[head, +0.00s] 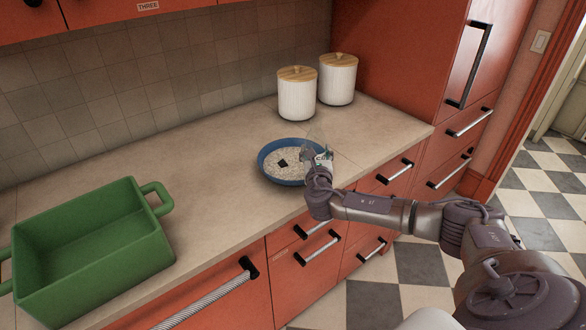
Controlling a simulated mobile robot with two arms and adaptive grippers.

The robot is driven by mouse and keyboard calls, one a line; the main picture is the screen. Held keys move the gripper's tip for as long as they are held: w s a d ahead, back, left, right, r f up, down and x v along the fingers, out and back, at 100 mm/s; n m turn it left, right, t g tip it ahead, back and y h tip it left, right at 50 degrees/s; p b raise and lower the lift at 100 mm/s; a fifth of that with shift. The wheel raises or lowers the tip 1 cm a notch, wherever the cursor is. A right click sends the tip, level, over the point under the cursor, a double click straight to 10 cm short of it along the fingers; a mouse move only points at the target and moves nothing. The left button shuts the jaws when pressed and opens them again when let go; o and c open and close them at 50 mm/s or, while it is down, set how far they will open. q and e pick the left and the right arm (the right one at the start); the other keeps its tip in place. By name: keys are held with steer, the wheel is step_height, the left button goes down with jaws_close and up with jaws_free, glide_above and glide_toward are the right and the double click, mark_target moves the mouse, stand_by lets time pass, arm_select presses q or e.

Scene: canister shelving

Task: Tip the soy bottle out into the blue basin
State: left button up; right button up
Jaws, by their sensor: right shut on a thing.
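The blue basin (264,170) stands on the counter, holding a pale speckled fill and a small black piece (282,163). My right gripper (319,168) is at the basin's right rim, shut on a small, mostly clear container with a pale label, taken to be the soy bottle (318,137). The bottle is partly hidden by the gripper, so its exact tilt and its opening cannot be told. No stream from it can be made out. My left gripper is not in view.
Two white ribbed canisters with wooden lids (297,98) (337,82) stand behind the basin near the tall red cabinet (400,50). A green two-handled crate (130,262) sits at the left. The counter (215,180) between crate and basin is clear.

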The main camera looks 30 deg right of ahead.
steer(key=shift+w+f+b, duration=0.25)
steer(key=shift+b, duration=0.05)
steer(key=shift+r+p, duration=0.25)
steer(key=shift+p, duration=0.05)
steer(key=shift+s+r+p, duration=0.25)
steer(key=shift+r+p, duration=0.15)
steer(key=shift+p, duration=0.05)
arm_select(q)
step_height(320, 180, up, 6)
steer(key=p, duration=0.6)
arm_select(e)
steer(key=s+d+r, duration=0.1)
steer(key=s+r, duration=0.3)
steer(key=s, duration=0.1)
steer(key=shift+s+r, duration=0.15)
steer(key=shift+s, duration=0.1)
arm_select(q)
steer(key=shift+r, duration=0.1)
